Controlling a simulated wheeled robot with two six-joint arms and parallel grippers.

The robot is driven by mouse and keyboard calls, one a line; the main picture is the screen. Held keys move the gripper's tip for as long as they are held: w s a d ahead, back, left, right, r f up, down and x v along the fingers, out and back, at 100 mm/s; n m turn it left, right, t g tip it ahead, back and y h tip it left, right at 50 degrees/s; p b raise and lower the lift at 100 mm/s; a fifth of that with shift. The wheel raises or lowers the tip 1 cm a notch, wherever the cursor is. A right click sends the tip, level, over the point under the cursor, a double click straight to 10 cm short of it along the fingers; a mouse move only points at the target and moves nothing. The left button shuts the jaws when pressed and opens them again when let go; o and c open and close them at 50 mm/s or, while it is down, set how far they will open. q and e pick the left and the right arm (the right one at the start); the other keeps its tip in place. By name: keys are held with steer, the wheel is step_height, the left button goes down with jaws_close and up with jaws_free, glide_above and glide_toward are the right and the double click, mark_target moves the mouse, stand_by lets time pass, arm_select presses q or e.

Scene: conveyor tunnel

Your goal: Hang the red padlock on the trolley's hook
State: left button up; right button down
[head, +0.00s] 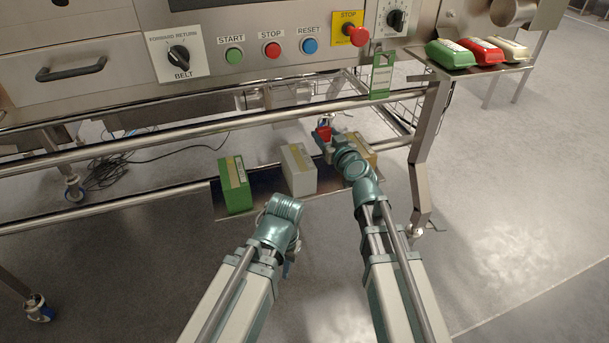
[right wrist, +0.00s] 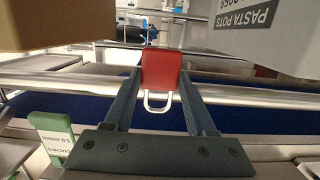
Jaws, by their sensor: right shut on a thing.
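The red padlock (head: 324,132) is between the fingers of my right gripper (head: 326,140), beyond the lower shelf's boxes. In the right wrist view the red padlock body (right wrist: 161,68) sits between the tips of my right gripper (right wrist: 160,75), which is shut on it. Its pale shackle points toward the palm and looks empty. My left gripper (head: 288,265) hangs low in front of the shelf, mostly hidden by its own wrist, so its jaw opening is unclear. I cannot make out the trolley's hook in either view.
A green box (head: 235,186), a grey box (head: 299,169) and a tan box (head: 358,143) stand on the low shelf. A steel rail (head: 180,131) crosses above, with a green tag (head: 381,76) hanging from it. A wire basket (head: 398,101) is behind the rail.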

steer(key=b, duration=0.6)
glide_above(324, 171)
step_height(324, 171, down, 6)
steer(key=shift+f, duration=0.1)
step_height(324, 171, down, 4)
steer(key=b, duration=0.3)
steer(key=shift+r, duration=0.25)
steer(key=shift+f+b, duration=0.2)
steer(key=shift+b, duration=0.1)
steer(key=shift+c, duration=1.1)
jaws_free()
steer(key=shift+r, duration=0.15)
